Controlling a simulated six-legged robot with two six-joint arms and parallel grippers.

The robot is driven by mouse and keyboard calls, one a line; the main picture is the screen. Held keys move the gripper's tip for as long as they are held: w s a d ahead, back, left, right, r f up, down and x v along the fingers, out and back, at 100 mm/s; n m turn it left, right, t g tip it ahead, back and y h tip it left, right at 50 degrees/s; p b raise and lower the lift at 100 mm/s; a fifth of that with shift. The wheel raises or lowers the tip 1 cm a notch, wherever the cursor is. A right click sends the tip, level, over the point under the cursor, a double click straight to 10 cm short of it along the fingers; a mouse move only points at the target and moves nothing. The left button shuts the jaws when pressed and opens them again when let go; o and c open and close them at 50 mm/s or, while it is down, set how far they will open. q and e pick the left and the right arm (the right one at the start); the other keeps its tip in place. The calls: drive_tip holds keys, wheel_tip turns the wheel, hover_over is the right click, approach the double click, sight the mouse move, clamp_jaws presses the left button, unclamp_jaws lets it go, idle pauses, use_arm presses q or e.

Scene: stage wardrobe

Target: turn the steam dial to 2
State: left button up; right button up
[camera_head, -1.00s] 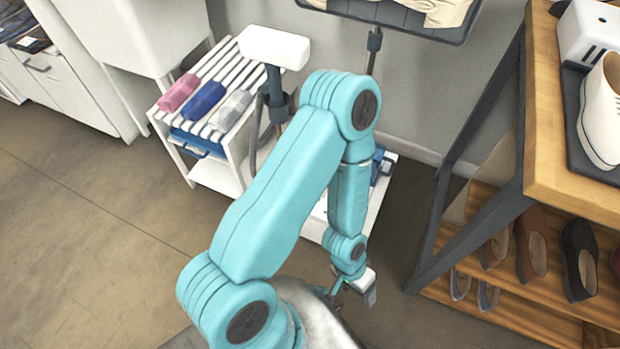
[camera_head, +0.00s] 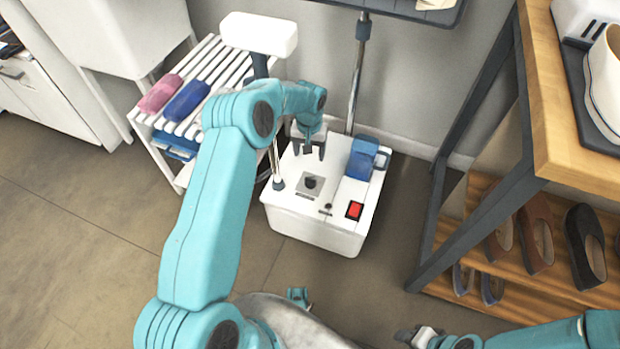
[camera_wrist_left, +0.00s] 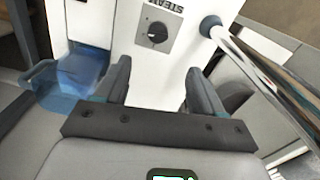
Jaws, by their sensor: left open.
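The steam dial (camera_head: 311,184) is a dark knob on a grey square plate on top of the white steamer base (camera_head: 318,228). The left wrist view shows the dial (camera_wrist_left: 157,34) with the word STEAM beside it; its small marks are too blurred to read. My left gripper (camera_head: 309,151) is open and empty above the base, just behind the dial in the head view. In the left wrist view, the dial lies beyond the gap between its fingertips (camera_wrist_left: 157,76), apart from them. My right gripper (camera_head: 412,335) is at the bottom edge, its jaws unclear.
On the base are a red switch (camera_head: 354,210) and a blue water tank (camera_head: 361,158). A metal pole (camera_head: 358,75) rises behind it. A slatted white rack (camera_head: 172,125) stands left, a wooden shoe shelf (camera_head: 540,262) right.

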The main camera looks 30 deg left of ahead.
sight(311, 178)
use_arm(q)
wheel_tip(311, 178, down, 14)
drive_tip(key=b, duration=0.3)
drive_tip(key=shift+w+d, duration=0.1)
drive_tip(key=shift+d, duration=0.05)
drive_tip(key=c, duration=1.1)
drive_tip(key=shift+f+n+b, duration=0.2)
drive_tip(key=shift+n+b, duration=0.8)
drive_tip(key=shift+b, duration=0.1)
drive_tip(key=shift+r+n+b, duration=0.1)
drive_tip(key=shift+n+b, duration=0.25)
drive_tip(key=shift+n, duration=0.55)
drive_tip(key=shift+r+n, duration=0.15)
drive_tip(key=shift+n, duration=0.25)
drive_tip(key=o, duration=1.1)
